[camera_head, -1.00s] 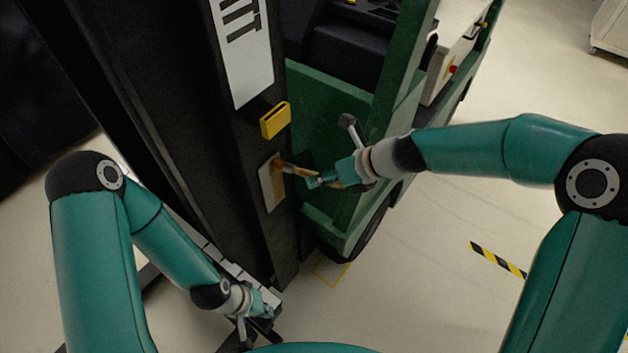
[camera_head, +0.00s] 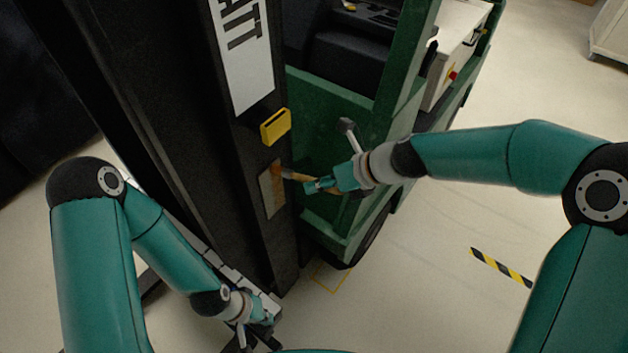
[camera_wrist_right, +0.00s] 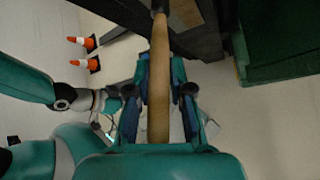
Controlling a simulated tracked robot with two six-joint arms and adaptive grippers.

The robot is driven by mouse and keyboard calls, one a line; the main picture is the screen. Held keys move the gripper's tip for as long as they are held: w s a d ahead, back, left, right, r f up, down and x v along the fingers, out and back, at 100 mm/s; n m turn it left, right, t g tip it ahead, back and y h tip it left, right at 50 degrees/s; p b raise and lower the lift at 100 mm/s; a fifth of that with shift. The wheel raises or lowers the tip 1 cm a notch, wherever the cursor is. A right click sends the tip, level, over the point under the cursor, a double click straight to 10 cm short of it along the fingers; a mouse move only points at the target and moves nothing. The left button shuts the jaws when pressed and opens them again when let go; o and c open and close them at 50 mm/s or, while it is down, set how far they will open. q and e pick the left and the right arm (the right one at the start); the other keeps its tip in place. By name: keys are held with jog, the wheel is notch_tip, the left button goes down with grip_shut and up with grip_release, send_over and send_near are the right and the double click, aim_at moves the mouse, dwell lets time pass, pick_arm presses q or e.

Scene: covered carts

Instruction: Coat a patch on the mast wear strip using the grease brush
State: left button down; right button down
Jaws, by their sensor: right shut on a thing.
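The mast wear strip (camera_head: 268,195) is a small upright plate on the dark mast, below a yellow block. Its upper part looks brownish orange and its lower part greyer. My right gripper (camera_head: 318,186) is shut on the wooden handle of the grease brush (camera_head: 299,177), just right of the strip. The brush head is at the strip's upper right edge; whether it touches is too small to tell. In the right wrist view the handle (camera_wrist_right: 159,75) runs between the fingers. My left gripper (camera_head: 266,321) is low by the mast foot, its jaws unclear.
The yellow block (camera_head: 275,126) juts from the mast (camera_head: 190,130) above the strip. The green truck body (camera_head: 330,135) stands behind my right gripper.

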jog(key=shift+s+a, duration=0.1)
jog(key=shift+a, duration=0.05)
jog(key=shift+f+b, duration=0.6)
jog(key=shift+f, duration=0.25)
jog(key=shift+f+b, duration=0.55)
jog(key=shift+f, duration=0.35)
jog(key=shift+f+b, duration=1.15)
jog(key=shift+f, duration=0.45)
jog(key=shift+f+b, duration=1.2)
jog(key=shift+f, duration=0.4)
